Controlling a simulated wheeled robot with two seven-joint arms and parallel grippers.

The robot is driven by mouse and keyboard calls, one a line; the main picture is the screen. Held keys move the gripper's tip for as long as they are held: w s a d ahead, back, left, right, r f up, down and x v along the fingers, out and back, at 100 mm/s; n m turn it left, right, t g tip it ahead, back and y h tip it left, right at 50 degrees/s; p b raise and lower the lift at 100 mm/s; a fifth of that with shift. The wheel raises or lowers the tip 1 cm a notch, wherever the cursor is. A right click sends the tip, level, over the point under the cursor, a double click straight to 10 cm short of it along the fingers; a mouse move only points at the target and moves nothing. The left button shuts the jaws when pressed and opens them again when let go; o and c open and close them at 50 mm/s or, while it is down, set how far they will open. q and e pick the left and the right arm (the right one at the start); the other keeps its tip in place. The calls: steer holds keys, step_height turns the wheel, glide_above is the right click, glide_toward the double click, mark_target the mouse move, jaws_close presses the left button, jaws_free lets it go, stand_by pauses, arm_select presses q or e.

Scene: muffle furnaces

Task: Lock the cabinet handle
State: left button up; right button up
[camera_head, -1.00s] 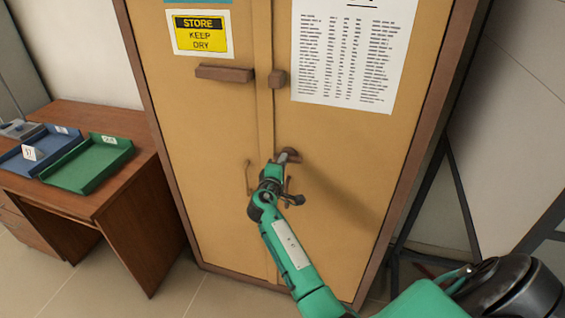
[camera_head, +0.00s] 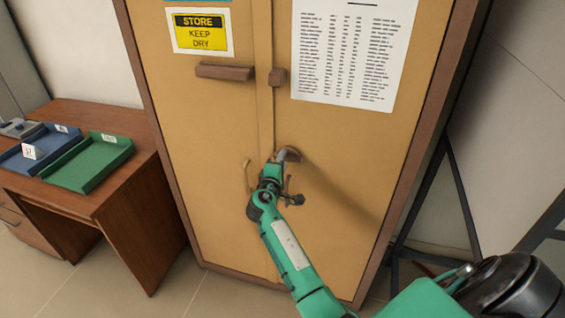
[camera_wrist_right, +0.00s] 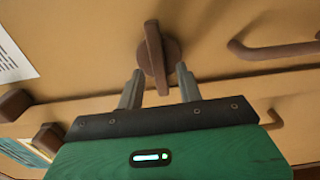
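The tan two-door cabinet (camera_head: 345,135) stands upright with its doors closed. Its brown turning handle (camera_head: 291,154) is on the right door beside the seam; in the right wrist view the handle (camera_wrist_right: 155,55) is a bar on a round base. The bar lies roughly crosswise to the door seam. My right gripper (camera_head: 280,160) is at the handle and partly hides it in the head view. In the wrist view the gripper's (camera_wrist_right: 159,70) two grey fingers are apart, one on each side of the bar's lower end, with visible gaps. My left gripper is out of view.
A brown bar (camera_head: 225,72) and a small brown block (camera_head: 277,79) sit higher on the doors. A thin pull handle (camera_wrist_right: 270,50) is close to the gripper. A wooden desk (camera_head: 125,205) with blue and green trays stands left. Dark metal struts (camera_head: 440,205) are at right.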

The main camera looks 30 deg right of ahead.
steer(key=b+v, duration=0.3)
steer(key=v, duration=1)
steer(key=shift+f, duration=0.1)
steer(key=a+f+n+y, duration=0.1)
steer(key=a+f+y, duration=0.15)
steer(key=f, duration=0.85)
steer(key=a+f+n+y, duration=0.15)
steer(key=f+y, duration=0.25)
steer(key=f, duration=0.6)
steer(key=s+a+f+g+y, duration=0.2)
steer(key=s+f, duration=0.4)
steer(key=f, duration=0.5)
steer(key=s+a+f+g+y, duration=0.25)
steer(key=s+f, duration=0.35)
steer(key=f, duration=0.6)
steer(key=s+f+m+g+y, duration=0.1)
steer(key=s+f+m+g, duration=0.1)
steer(key=s+f, duration=0.7)
steer(key=s+f+m+g+y, duration=0.1)
steer(key=s+f+m, duration=0.1)
steer(key=s+f, duration=0.65)
steer(key=s+d+f+m+g, duration=0.1)
steer(key=s+f+m, duration=0.1)
steer(key=s, duration=0.9)
steer(key=s+d+f+m+g, duration=0.2)
steer(key=s, duration=1)
steer(key=shift+s+d+y, duration=0.2)
steer(key=shift+d+y, duration=0.05)
steer(key=shift+y, duration=0.15)
